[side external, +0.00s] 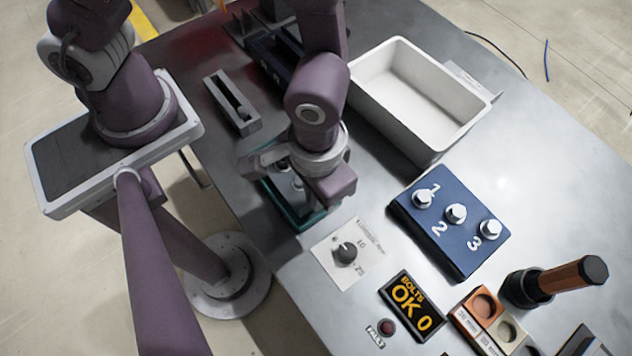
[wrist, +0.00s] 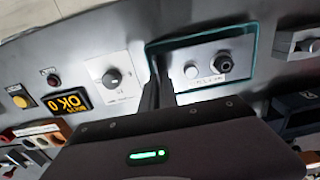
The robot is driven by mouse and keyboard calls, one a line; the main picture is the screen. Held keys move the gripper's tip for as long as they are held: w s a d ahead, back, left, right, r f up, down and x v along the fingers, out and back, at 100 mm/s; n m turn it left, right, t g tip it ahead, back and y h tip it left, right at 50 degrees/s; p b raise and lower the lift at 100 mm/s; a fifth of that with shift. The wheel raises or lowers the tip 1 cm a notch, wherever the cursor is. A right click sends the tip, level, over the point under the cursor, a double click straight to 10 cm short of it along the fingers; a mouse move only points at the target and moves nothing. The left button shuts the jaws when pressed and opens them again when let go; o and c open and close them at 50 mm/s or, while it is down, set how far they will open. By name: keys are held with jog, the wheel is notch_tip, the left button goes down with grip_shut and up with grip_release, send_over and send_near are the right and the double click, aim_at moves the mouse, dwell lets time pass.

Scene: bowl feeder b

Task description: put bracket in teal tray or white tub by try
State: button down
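The teal tray (side external: 305,220) sits on the bench beneath my gripper, which hides much of it. In the wrist view the teal tray (wrist: 256,36) holds a pale round piece (wrist: 191,72) and a dark knob-like piece (wrist: 222,62) near some small lettering. My gripper's dark fingers (wrist: 157,92) point down beside the tray's edge; their gap is not clear. The white tub (side external: 397,118) stands to the right, and its visible inside is empty. I cannot pick out the bracket for certain. A grey channel-shaped piece (side external: 228,108) lies left of my gripper.
A blue block (side external: 450,250) with several numbered bolts is right of the tray. A dial plate (side external: 330,262), a "BOLTS OK 0" display (side external: 412,306) and coloured holders (side external: 484,305) lie in front. An orange-handled tool (side external: 572,276) stands at right. A dark bin (side external: 262,50) is behind.

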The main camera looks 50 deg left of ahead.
jog(key=shift+f, duration=0.7)
jog(key=c, duration=1.6)
grip_release()
jog(key=shift+o, duration=0.2)
notch_tip(320, 180, up, 7)
